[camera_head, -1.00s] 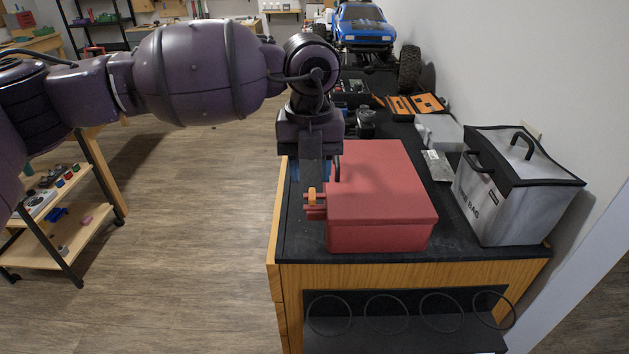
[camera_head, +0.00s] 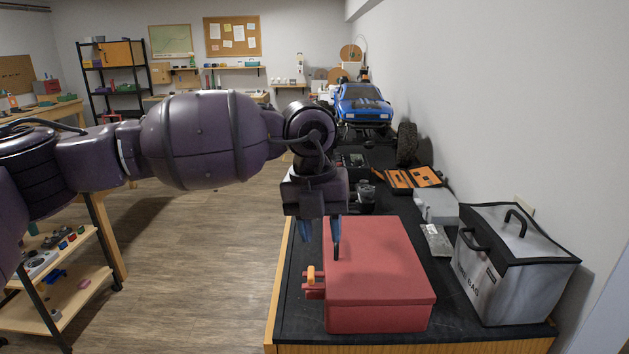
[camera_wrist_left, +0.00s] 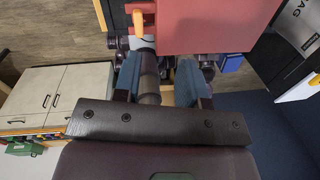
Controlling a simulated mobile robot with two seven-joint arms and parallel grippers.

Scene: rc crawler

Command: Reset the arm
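My left arm comes in from the left in the head view, with its wrist bent down. My left gripper (camera_head: 322,243) points down over the left edge of a closed red box (camera_head: 378,263). Its two blue-tipped fingers are apart with nothing held between them. The box's orange-tabbed latch (camera_head: 311,275) is just below and left of the fingers. In the left wrist view the gripper (camera_wrist_left: 160,82) also shows open, with the red box (camera_wrist_left: 205,25) beyond it. My right gripper is not in view.
The box stands on a black-topped workbench (camera_head: 300,330). A silver bag (camera_head: 510,265) stands at its right. Behind are a grey case (camera_head: 436,206), an orange tool case (camera_head: 413,179) and a blue crawler car (camera_head: 364,104). The floor left of the bench is open.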

